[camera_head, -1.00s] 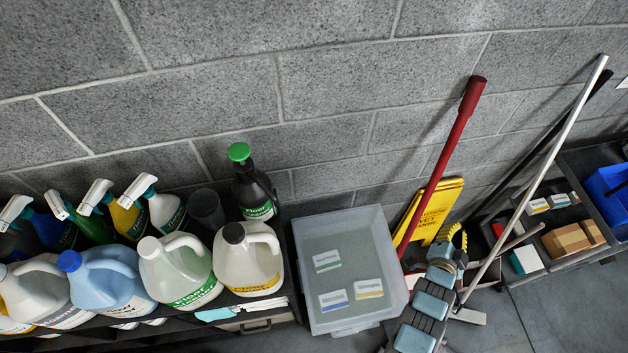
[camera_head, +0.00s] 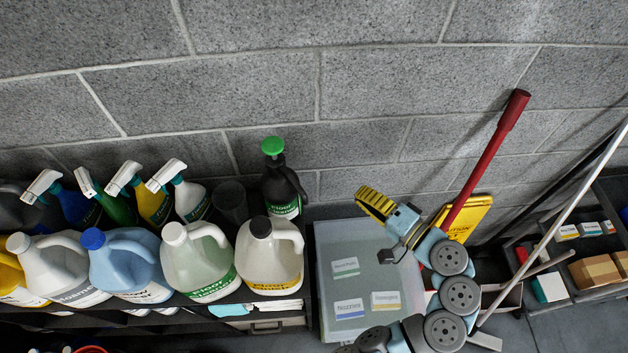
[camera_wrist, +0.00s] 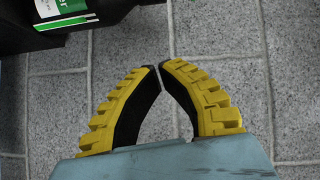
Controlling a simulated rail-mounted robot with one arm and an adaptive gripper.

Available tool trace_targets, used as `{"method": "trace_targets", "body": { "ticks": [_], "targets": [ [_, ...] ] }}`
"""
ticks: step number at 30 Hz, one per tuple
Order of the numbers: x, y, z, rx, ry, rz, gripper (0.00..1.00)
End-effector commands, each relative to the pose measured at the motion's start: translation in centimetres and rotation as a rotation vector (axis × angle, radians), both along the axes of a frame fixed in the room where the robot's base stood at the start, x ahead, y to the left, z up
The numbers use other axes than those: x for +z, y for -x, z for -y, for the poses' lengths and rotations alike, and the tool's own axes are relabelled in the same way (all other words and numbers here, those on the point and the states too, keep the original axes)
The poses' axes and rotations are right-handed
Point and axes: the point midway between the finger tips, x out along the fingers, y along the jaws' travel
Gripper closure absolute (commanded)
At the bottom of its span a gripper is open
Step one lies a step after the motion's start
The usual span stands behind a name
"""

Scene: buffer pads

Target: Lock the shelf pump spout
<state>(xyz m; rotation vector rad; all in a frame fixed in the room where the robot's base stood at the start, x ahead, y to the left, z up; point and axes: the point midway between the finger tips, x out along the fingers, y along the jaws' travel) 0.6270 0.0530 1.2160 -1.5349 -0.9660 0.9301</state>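The pump bottle (camera_head: 283,190) stands upright at the right end of the shelf, against the wall. It has a dark body, a green knob on top and a green-and-white label. Its spout is too small and dark to make out. My gripper (camera_head: 362,193) is to the right of the bottle, apart from it, above the clear bin. In the wrist view, the yellow-and-black fingers of my gripper (camera_wrist: 158,66) meet at their tips with nothing between them. The bottle's labelled lower part (camera_wrist: 62,12) shows at the upper left there; its top is out of that view.
White-capped jug (camera_head: 205,262) and black-capped jug (camera_head: 270,262) stand in front, with several spray bottles behind to the left. A dark cup (camera_head: 231,200) is beside the pump bottle. The clear bin (camera_head: 322,290), red handle (camera_head: 487,160) and yellow sign (camera_head: 470,212) are to the right.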

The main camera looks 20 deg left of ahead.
Motion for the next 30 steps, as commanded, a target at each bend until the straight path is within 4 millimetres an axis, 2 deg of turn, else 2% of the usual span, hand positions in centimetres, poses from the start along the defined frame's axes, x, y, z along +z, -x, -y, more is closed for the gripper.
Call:
{"method": "trace_targets", "body": {
  "ticks": [3,6,11,29,30],
  "targets": [
    [1.3,0.7,-0.5,0.044,-0.012,0.045,1.0],
    [1.6,0.7,-1.0,0.053,-0.015,0.051,1.0],
    [1.5,0.3,-2.5,0.056,-0.014,0.046,1.0],
    [1.1,-2.6,-10.3,0.052,-0.013,0.045,1.0],
    [1.0,-2.0,-10.4,0.048,-0.014,0.045,1.0]
  ]
}}
